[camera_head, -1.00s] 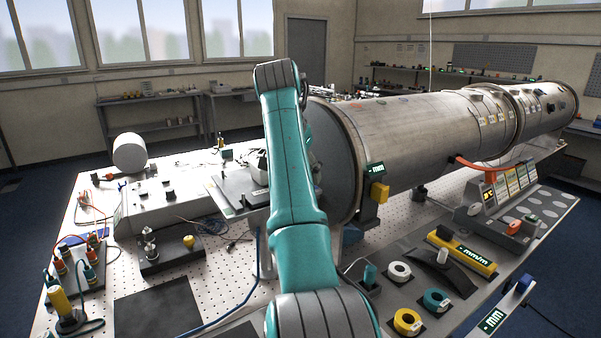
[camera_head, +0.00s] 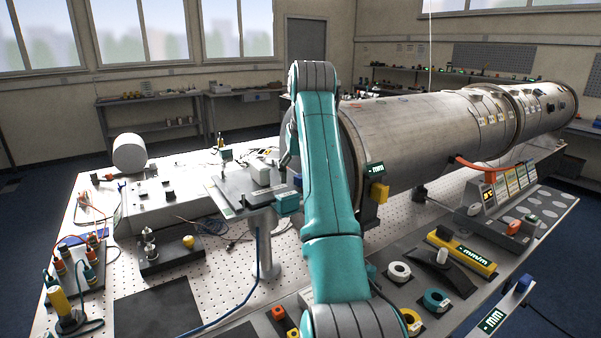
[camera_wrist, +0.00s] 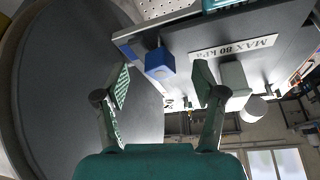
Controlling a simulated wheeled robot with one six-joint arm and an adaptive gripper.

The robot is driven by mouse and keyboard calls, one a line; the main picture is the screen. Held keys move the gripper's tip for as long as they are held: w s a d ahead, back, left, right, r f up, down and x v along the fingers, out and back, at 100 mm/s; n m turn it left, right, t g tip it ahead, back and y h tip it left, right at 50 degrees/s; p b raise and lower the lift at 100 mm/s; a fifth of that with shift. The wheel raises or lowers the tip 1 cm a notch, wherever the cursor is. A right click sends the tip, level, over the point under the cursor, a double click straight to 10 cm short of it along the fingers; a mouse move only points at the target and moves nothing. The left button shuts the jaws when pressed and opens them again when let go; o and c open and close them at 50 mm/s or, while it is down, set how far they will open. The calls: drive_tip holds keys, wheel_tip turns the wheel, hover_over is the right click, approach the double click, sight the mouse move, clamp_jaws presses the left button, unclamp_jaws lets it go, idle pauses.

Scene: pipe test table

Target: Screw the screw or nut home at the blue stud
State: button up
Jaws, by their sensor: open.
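In the wrist view my gripper (camera_wrist: 160,84) is open, with its two fingers well apart and nothing between the pads. Beyond the fingertips, a blue block (camera_wrist: 159,64) sits on the grey plate (camera_wrist: 190,42) labelled "MAX 80 kPa". In the head view the raised plate (camera_head: 232,190) shows left of my arm; my gripper is not clearly seen there.
A large metal pipe (camera_head: 430,135) lies along the table behind my arm. Its round dark end (camera_wrist: 80,80) fills the left of the wrist view. A white block (camera_head: 260,172) and a teal box (camera_head: 287,204) are at the raised plate. Tape rolls (camera_head: 436,299) lie at front right.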

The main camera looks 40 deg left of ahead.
drive_tip(key=shift+n, duration=0.5)
drive_tip(key=n+g, duration=0.1)
drive_tip(key=n, duration=0.1)
drive_tip(key=shift+n+y, duration=0.3)
drive_tip(key=shift+n, duration=0.1)
drive_tip(key=n+g, duration=0.1)
drive_tip(key=n, duration=0.2)
drive_tip(key=shift+n+g+y, duration=0.3)
clamp_jaws()
drive_tip(key=c, duration=1)
unclamp_jaws()
clamp_jaws()
drive_tip(key=m+t, duration=0.2)
drive_tip(key=m, duration=0.3)
drive_tip(key=shift+m+h, duration=0.3)
drive_tip(key=shift+h, duration=0.1)
